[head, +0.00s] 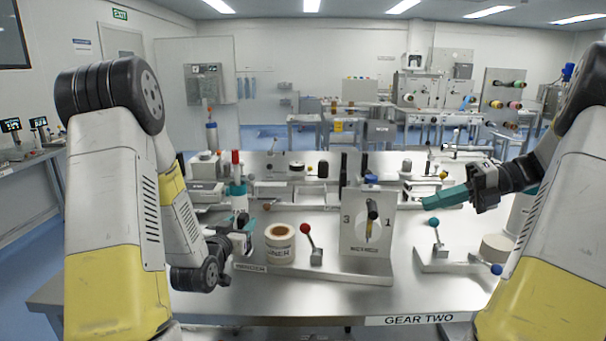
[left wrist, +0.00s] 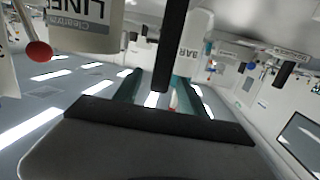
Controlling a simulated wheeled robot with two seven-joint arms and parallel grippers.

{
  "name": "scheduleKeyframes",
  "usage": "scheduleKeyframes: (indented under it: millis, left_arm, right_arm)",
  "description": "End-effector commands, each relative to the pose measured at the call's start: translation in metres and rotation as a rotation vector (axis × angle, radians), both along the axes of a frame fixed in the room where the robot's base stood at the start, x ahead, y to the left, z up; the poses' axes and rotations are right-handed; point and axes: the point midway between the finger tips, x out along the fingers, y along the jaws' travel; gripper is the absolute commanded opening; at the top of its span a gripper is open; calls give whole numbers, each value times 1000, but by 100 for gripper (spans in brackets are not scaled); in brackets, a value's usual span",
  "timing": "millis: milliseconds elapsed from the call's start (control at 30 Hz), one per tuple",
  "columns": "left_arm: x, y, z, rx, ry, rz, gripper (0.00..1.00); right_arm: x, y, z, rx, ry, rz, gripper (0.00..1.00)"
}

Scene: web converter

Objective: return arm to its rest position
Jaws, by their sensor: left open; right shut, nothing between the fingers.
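My left gripper (head: 243,224) is low over the table, left of the white liner roll (head: 280,244). Its teal fingers are apart in the left wrist view (left wrist: 158,95), with nothing seen held between them. Part of the gripper is hidden by its own wrist in the head view. My right gripper (head: 445,198) is raised over the right side of the table, its teal fingers together and pointing left, and it is empty. The liner roll also shows in the left wrist view (left wrist: 85,28), close to the gripper.
A red-knobbed lever (head: 307,230) stands right of the roll. An upright numbered panel (head: 368,235) with a black-handled switch is farther right. A teal-knobbed lever (head: 435,224) stands below my right gripper. A red-topped post (head: 236,158) rises behind my left gripper. The front table strip (head: 300,300) is bare.

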Motion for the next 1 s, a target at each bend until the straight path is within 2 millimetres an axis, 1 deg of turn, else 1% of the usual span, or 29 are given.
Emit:
scheduleKeyframes:
  millis: [33, 100, 167, 200, 267, 367, 467, 567, 600, 667, 700, 767, 800, 900, 933, 1000]
  left_arm:
    - [1, -1, 14, 14, 25, 1, 49]
    - [-2, -1, 26, 32, 84, 9, 49]
    - [-6, 0, 35, 41, 136, 16, 49]
    - [-11, 0, 42, 46, 170, 22, 49]
    - [-20, 0, 52, 49, 224, 31, 49]
    - [-41, -1, 70, 51, 322, 45, 49]
    - [-73, -2, 87, 41, 428, 56, 49]
    - [-112, -6, 103, 23, 533, 61, 49]
    - [-129, -9, 108, 15, 575, 58, 49]
    - [-157, -13, 115, 0, 638, 55, 49]
    - [-176, -15, 119, -9, 678, 48, 49]
    - [-204, -20, 124, -22, 736, 39, 49]
    - [-221, -22, 127, -29, 769, 32, 49]
    - [-258, -28, 130, -41, 839, 13, 49]
    - [-266, -29, 131, -44, 857, 9, 49]
    - [-281, -31, 131, -50, 887, 0, 49]
  right_arm:
    - [-6, 21, 5, -74, -93, 69, 0]
    - [-16, 43, 6, -180, -233, 175, 0]
    - [-26, 60, 6, -265, -357, 273, 0]
    - [-33, 71, 6, -320, -442, 345, 0]
    - [-45, 85, 5, -403, -575, 462, 0]
    - [-66, 106, 4, -540, -819, 692, 0]
    - [-89, 121, 1, -664, -1075, 958, 0]
    - [-109, 132, -1, -773, -1331, 1248, 0]
    - [-117, 134, -2, -810, -1430, 1370, 0]
    - [-127, 138, -3, -861, -1575, 1555, 0]
    - [-133, 140, -3, -891, -1666, 1679, 0]
    - [-140, 142, -4, -928, -1784, 1855, 0]
    - [-144, 143, -5, -950, -1854, 1963, 0]
    - [-151, 145, -5, -987, -1982, 2190, 0]
    - [-152, 146, -4, 977, 1973, -2201, 0]
    - [-155, 147, -4, 928, 1894, -2154, 0]
